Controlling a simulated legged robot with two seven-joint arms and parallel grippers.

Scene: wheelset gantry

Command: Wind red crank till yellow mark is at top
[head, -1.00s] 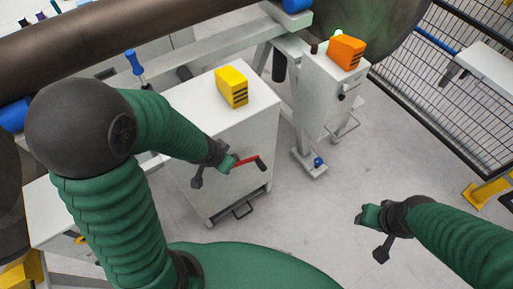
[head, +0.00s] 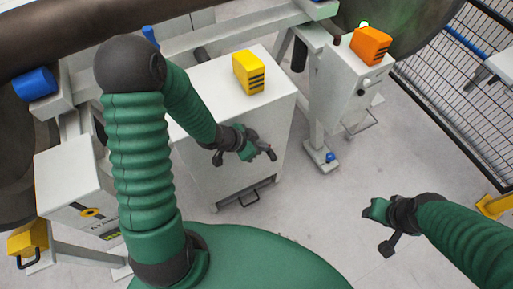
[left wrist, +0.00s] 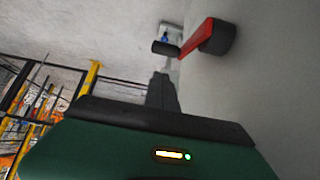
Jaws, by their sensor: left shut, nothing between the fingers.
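The red crank (head: 262,147) is on the front of the white cabinet (head: 225,165), mostly hidden behind my left gripper (head: 252,150) in the head view. In the left wrist view, its red arm (left wrist: 196,38) runs from a dark hub at the cabinet face to a black handle. My left gripper (left wrist: 163,88) is shut and empty, its fingertips just below the handle with a small gap in the picture. A yellow-and-black marking (head: 92,212) shows on a white box at lower left; I cannot tell if it is the crank's yellow mark. My right gripper (head: 374,208) hangs over open floor, away from the cabinet.
A yellow block (head: 249,73) sits on the cabinet. An orange block (head: 371,45) tops the narrower white stand (head: 340,85) to its right. A mesh fence (head: 450,95) bounds the right side. The floor (head: 310,205) between cabinet and right arm is clear.

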